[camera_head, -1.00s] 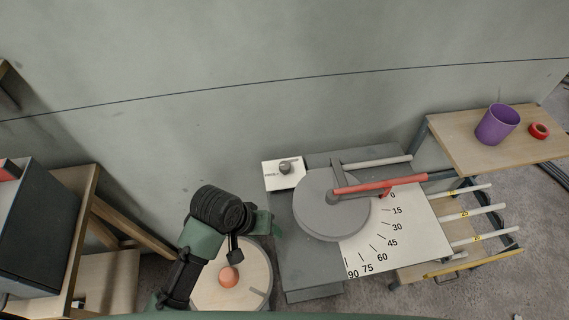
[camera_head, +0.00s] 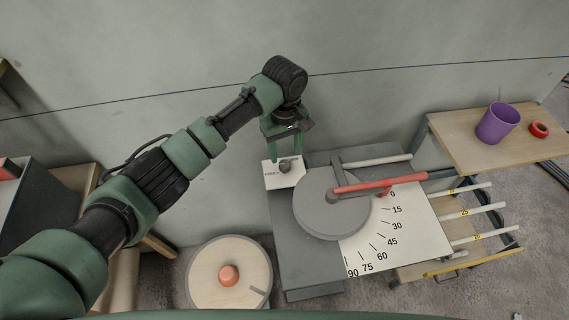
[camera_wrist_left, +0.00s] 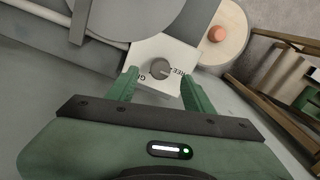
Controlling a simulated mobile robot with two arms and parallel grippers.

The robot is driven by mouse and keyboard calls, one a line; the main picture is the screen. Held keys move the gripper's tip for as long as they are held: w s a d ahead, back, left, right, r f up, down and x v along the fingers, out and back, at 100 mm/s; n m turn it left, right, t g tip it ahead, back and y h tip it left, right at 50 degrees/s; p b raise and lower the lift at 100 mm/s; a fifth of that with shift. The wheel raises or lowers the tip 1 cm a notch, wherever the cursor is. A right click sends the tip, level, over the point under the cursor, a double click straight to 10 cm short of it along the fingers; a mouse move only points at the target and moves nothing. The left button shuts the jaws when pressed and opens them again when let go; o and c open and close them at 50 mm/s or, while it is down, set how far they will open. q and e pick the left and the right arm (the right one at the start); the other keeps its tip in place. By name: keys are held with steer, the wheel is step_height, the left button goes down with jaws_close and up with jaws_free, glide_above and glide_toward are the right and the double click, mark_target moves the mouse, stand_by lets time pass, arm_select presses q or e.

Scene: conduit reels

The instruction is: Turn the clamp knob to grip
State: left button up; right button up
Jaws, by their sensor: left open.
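The clamp knob (camera_head: 284,165) is a small dark grey knob on a white label plate (camera_head: 271,180) at the back left corner of the bending bench. In the left wrist view the knob (camera_wrist_left: 160,68) lies between and beyond the fingertips, with parts of printed words on either side of it; its pointer faces the lettering on the right. My left gripper (camera_head: 286,158) is above the plate, pointing down, with its fingers apart on either side of the knob. It is open and empty; I cannot tell whether the fingers touch the knob. My right gripper is out of view.
A grey disc (camera_head: 318,222) and a red-handled lever (camera_head: 380,183) lie right of the knob, by an angle scale (camera_head: 405,240). A round wooden reel (camera_head: 205,285) with an orange hub stands front left. A purple cup (camera_head: 497,124) is on the right table. The wall is close behind.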

mark_target(284, 163)
arm_select(q)
steer(key=shift+w+a, duration=0.2)
step_height(284, 163, down, 7)
steer(key=shift+f, duration=0.15)
jaws_close()
